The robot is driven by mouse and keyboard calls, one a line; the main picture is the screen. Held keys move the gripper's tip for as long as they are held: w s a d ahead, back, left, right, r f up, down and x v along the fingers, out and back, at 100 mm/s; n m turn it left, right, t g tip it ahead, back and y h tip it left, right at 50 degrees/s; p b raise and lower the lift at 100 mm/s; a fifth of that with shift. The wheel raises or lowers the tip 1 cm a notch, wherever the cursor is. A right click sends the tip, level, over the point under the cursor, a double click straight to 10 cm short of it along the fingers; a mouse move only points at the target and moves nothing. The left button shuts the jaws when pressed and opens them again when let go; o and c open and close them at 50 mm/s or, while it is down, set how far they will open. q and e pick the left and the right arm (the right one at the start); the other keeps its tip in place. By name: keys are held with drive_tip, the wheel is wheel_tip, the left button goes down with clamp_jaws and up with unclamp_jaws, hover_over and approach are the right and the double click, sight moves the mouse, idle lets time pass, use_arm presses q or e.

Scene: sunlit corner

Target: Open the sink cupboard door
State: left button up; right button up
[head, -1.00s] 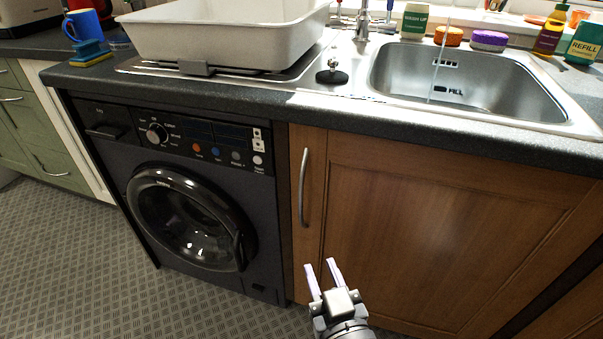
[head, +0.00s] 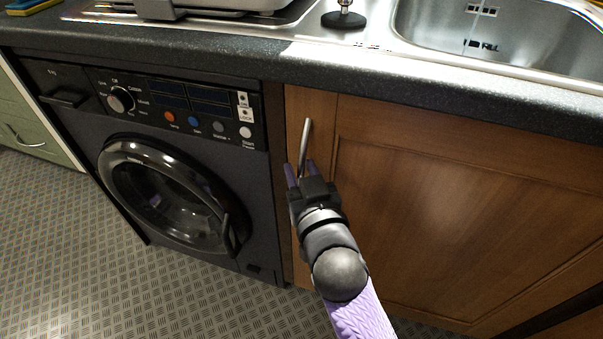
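The wooden sink cupboard door (head: 430,215) stands closed below the worktop, under the sink. Its vertical metal bar handle (head: 305,137) is near the door's left edge. My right gripper (head: 301,170) is at the lower part of the handle, with one purple finger on each side of it. The fingers look apart, with the handle between them; I cannot tell whether they touch it. The gripper body hides the handle's lower end. My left gripper is not in view.
A dark washing machine (head: 165,165) with a round door stands directly left of the cupboard. The dark worktop edge (head: 400,85) runs above, with the steel sink (head: 500,35) set in it. Patterned floor (head: 60,240) is clear at lower left.

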drive_tip(key=shift+w, duration=0.1)
clamp_jaws()
idle(0.9)
idle(0.5)
